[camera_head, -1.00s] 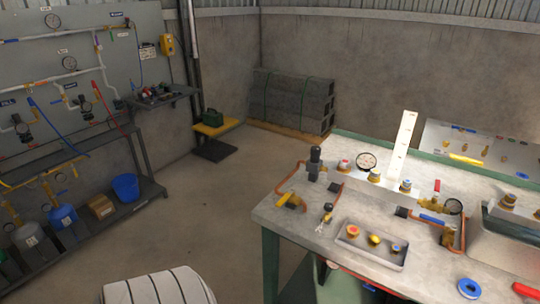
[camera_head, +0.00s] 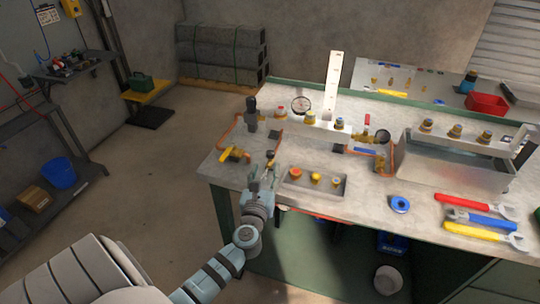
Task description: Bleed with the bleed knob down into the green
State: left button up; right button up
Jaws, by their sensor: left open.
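The workbench (camera_head: 240,172) carries a manifold with a dial gauge (camera_head: 301,104) at its left part. A second gauge (camera_head: 382,136) sits further right. The dials are too small to read a needle or a green band. A small dark-topped knob (camera_head: 270,154), which may be the bleed knob, stands near the bench's front left. My left gripper (camera_head: 268,170) is open, right at this small fitting and partly hiding it. I cannot tell whether it touches. My right gripper is out of view.
A yellow-handled valve (camera_head: 234,154) and a black-topped regulator (camera_head: 252,115) stand to the left. A tray of fittings (camera_head: 335,190) lies to the right, then a blue ring (camera_head: 400,204) and wrenches (camera_head: 480,208).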

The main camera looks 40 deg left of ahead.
aim_at(270, 158)
pick_arm(q)
jog(key=b+x, duration=0.1)
jog(key=x, duration=0.6)
jog(key=shift+w+a+f, duration=0.15)
jog(key=shift+w, duration=0.1)
jog(key=shift+w+a, duration=0.2)
jog(key=shift+w, duration=0.15)
grip_shut()
